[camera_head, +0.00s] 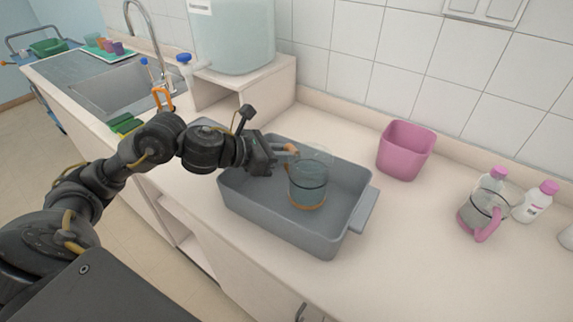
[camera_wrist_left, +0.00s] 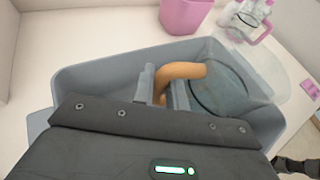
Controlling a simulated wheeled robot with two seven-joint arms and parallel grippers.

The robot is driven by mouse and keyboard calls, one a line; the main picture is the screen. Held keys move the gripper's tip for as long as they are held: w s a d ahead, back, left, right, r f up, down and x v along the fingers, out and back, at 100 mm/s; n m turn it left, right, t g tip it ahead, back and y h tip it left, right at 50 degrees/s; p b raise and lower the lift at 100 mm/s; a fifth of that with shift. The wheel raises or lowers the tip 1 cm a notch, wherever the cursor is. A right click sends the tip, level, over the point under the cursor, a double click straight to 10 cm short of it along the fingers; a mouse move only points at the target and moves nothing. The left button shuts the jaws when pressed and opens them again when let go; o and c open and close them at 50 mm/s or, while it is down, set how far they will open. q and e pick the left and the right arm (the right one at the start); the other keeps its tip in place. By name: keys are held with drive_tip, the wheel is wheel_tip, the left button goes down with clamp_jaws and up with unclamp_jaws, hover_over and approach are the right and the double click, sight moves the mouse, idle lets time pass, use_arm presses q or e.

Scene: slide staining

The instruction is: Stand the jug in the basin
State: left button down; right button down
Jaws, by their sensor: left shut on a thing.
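A clear glass jug (camera_head: 308,184) with an orange handle and an orange base band is upright inside the grey basin (camera_head: 365,212) on the counter. I cannot tell whether its base touches the basin floor. My left gripper (camera_head: 285,151) reaches in from the left and is shut on the jug's orange handle. The left wrist view shows the fingers (camera_wrist_left: 163,88) around the handle, with the jug's glass body (camera_wrist_left: 222,90) to the right, inside the basin walls (camera_wrist_left: 85,72). My right gripper is not clearly in view.
A pink bin (camera_head: 405,150) stands right of the basin. A second jug with a pink handle (camera_head: 482,222) and white bottles (camera_head: 536,202) stand farther right. A large water container (camera_head: 232,38) with a tap is on a shelf behind. The front right counter is clear.

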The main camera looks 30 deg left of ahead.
use_arm(q)
drive_tip(key=shift+w+f, duration=0.15)
drive_tip(key=shift+f, duration=0.05)
wheel_tip(320, 180, down, 3)
drive_tip(key=shift+w+a+f, duration=0.1)
use_arm(e)
drive_tip(key=shift+d, duration=0.3)
use_arm(q)
drive_tip(key=shift+f, duration=0.1)
drive_tip(key=c, duration=1.4)
unclamp_jaws()
use_arm(e)
drive_tip(key=shift+a+f, duration=0.1)
drive_tip(key=shift+a, duration=0.05)
